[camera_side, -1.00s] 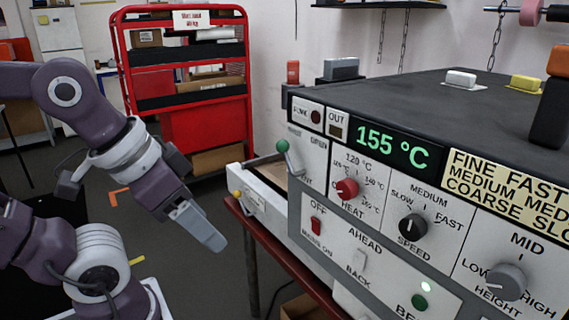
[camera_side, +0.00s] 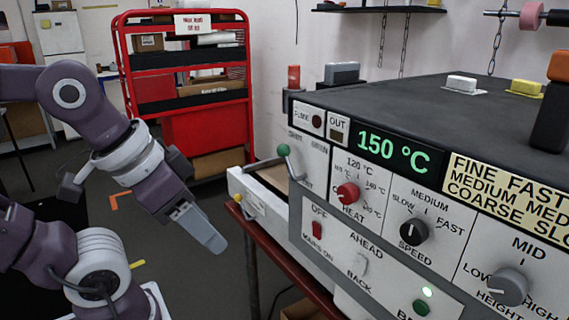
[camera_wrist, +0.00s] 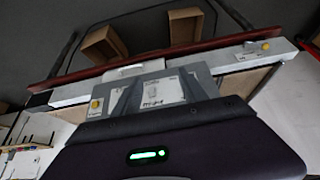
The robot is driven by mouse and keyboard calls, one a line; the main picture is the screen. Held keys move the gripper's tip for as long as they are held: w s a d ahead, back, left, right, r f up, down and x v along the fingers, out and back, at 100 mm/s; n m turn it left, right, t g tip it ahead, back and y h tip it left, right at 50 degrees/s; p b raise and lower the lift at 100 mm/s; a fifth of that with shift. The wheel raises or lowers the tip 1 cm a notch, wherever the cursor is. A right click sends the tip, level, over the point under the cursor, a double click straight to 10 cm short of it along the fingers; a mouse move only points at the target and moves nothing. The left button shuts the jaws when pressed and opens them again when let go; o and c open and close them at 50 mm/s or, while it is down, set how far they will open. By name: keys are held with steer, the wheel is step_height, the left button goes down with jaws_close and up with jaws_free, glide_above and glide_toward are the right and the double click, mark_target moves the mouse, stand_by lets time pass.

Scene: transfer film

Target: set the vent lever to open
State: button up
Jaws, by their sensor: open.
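The vent lever has a green ball knob (camera_side: 284,150) on a thin metal stem, at the upper left of the machine's front panel in the side view. My gripper (camera_side: 212,238) hangs in free air, left of and below the lever, apart from the panel and pointing down to the right. In the wrist view the grey fingers of my gripper (camera_wrist: 158,82) stand apart with nothing held. I cannot make out the lever there.
The panel carries a red heat knob (camera_side: 348,193), a black speed knob (camera_side: 413,232), a grey height knob (camera_side: 508,287), switches and a display (camera_side: 387,148) reading 150 °C. A white drawer-like tray (camera_side: 262,200) juts out left of the panel, above a red-edged bench (camera_side: 290,262).

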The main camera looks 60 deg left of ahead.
steer(key=w+a+r+n, duration=0.1)
steer(key=w+a+r, duration=0.25)
steer(key=w, duration=0.45)
step_height(320, 180, up, 2)
steer(key=r+n+h, duration=0.1)
steer(key=n, duration=0.1)
glide_above(284, 151)
steer(key=s+a, duration=0.2)
steer(key=shift+d+f+g, duration=0.15)
steer(key=shift+f+g, duration=0.1)
steer(key=shift+g, duration=0.15)
steer(key=x, duration=0.6)
steer(key=shift+w+f, duration=0.15)
steer(key=shift+w, duration=0.05)
steer(key=shift+w+f, duration=0.15)
steer(key=shift+f, duration=0.15)
jaws_close()
